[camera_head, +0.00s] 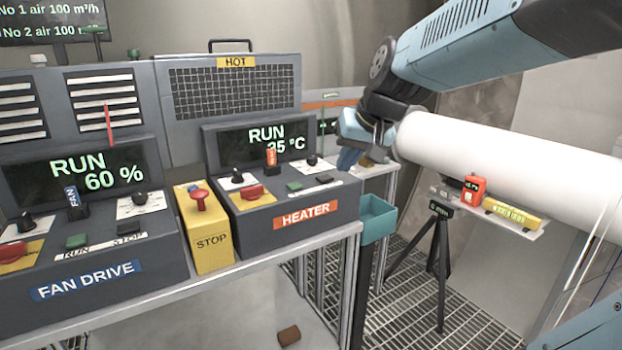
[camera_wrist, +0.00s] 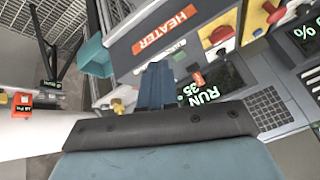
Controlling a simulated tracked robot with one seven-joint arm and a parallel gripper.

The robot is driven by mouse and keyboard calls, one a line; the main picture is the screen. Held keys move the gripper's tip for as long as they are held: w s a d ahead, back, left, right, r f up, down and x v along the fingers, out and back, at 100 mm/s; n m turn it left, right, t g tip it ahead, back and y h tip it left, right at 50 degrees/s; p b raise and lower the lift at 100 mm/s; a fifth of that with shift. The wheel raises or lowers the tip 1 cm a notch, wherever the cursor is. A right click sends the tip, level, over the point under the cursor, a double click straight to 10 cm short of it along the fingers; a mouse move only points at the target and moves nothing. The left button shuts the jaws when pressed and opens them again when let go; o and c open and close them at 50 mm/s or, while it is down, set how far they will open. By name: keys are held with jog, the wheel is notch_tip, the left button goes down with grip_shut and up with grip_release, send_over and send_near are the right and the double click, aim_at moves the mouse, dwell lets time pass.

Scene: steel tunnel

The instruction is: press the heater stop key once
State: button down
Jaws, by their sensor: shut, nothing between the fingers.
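The heater box (camera_head: 300,215) stands at the right end of the bench, with an orange HEATER label that also shows in the wrist view (camera_wrist: 166,32). Its display reads RUN 35 °C. On its sloped top are a green key (camera_head: 294,186) and, right of it, a black key (camera_head: 323,179), which looks like the stop key; the lettering by them is too small to read. My gripper (camera_head: 346,162) is shut and empty, just beyond the box's right end in the head view. In the wrist view my blue fingers (camera_wrist: 155,70) cover part of the panel; I cannot make out the black key there.
A red emergency knob (camera_head: 254,192) sits on the heater's yellow plate. A yellow STOP box (camera_head: 207,235) with a red plunger stands between heater and fan drive (camera_head: 85,275). A teal bin (camera_head: 377,218) hangs at the bench's right end. A tripod (camera_head: 438,250) stands beyond.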

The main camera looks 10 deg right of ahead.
jog(key=w+m, duration=0.1)
jog(key=w, duration=1)
jog(key=m+t+y, duration=0.1)
jog(key=m+t, duration=0.1)
send_over(327, 178)
jog(key=shift+w+f, duration=0.1)
jog(key=shift+f, duration=0.45)
jog(key=shift+f, duration=4.4)
jog(key=shift+f, duration=0.8)
jog(key=shift+r, duration=0.9)
jog(key=shift+r, duration=2.5)
